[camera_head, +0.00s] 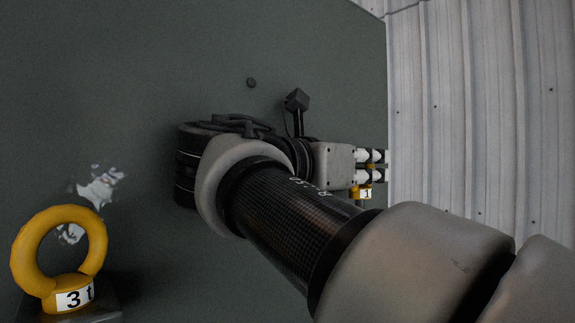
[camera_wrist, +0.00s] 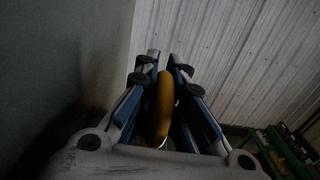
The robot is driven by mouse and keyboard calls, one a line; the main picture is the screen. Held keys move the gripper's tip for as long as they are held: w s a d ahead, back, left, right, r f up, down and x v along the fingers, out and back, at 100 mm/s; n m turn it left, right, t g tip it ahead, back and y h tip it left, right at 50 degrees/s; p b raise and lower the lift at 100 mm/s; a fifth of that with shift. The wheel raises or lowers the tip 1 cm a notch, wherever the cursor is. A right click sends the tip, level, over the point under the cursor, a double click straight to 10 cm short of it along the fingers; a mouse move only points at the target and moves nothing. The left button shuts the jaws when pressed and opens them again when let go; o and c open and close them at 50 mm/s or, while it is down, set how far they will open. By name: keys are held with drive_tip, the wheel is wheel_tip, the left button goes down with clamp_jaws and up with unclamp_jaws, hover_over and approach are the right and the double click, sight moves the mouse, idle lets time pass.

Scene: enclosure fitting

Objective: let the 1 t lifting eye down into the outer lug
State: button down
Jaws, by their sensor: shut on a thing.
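My gripper (camera_head: 380,165) reaches towards the right edge of a dark grey-green surface in the head view. It is shut on the 1 t lifting eye (camera_head: 366,193), of which only a little yellow and a white label show below the fingers. In the wrist view my gripper (camera_wrist: 166,62) has the yellow ring of the lifting eye (camera_wrist: 164,108) between its two blue-and-black fingers. The ring is seen nearly edge-on. The lower end of the eye is hidden. I cannot make out the outer lug in either view.
A larger yellow 3 t eye (camera_head: 62,250) stands on a dark block (camera_head: 95,310) at the lower left. A pale corrugated wall (camera_head: 480,110) lies to the right. Green crates (camera_wrist: 285,150) show at the wrist view's lower right.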

drive_tip(key=shift+f+b, duration=1.45)
drive_tip(key=shift+f, duration=0.75)
drive_tip(key=c, duration=1.6)
unclamp_jaws()
wheel_tip(320, 180, up, 10)
